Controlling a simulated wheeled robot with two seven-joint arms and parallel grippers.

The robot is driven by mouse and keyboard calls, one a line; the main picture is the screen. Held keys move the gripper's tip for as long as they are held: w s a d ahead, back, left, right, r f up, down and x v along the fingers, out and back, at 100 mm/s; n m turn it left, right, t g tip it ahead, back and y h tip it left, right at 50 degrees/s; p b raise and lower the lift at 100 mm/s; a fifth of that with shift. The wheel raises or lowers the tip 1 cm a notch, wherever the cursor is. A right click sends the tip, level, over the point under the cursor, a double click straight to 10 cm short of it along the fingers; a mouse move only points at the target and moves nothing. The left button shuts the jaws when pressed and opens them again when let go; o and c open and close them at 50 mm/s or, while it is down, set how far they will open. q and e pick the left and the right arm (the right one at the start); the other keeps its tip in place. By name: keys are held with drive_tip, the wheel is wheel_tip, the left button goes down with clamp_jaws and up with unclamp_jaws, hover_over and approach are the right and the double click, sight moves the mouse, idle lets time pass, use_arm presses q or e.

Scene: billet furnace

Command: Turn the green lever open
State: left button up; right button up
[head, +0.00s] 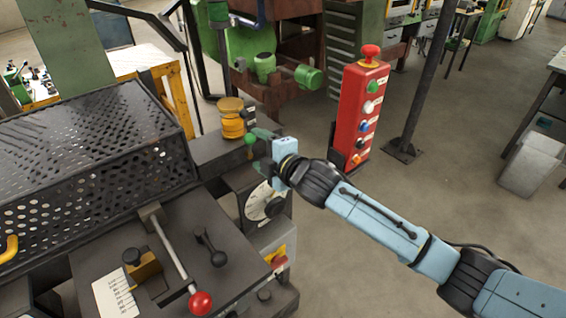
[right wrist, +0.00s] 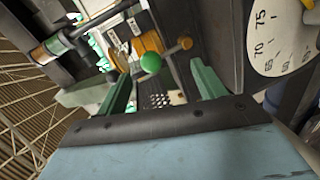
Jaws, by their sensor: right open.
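The green lever's round ball knob (head: 250,139) is beside a yellow ribbed cylinder on the machine's grey ledge. My right gripper (head: 260,145) reaches in from the right and is open, its fingertips close to the knob. In the right wrist view the green knob (right wrist: 151,63) appears between the two spread green fingers (right wrist: 162,85), slightly beyond their tips. I cannot tell whether a finger touches it. The lever's rod is mostly hidden behind the gripper in the head view. My left gripper is not in view.
The yellow cylinder (head: 232,118) stands close behind the knob. A dial (head: 264,203) sits below my right gripper. A red-knobbed lever (head: 200,302) and a black lever (head: 211,246) are at the front. A red button post (head: 357,115) stands behind my right arm.

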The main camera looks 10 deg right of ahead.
drive_tip(key=v, duration=1)
drive_tip(key=shift+d, duration=0.1)
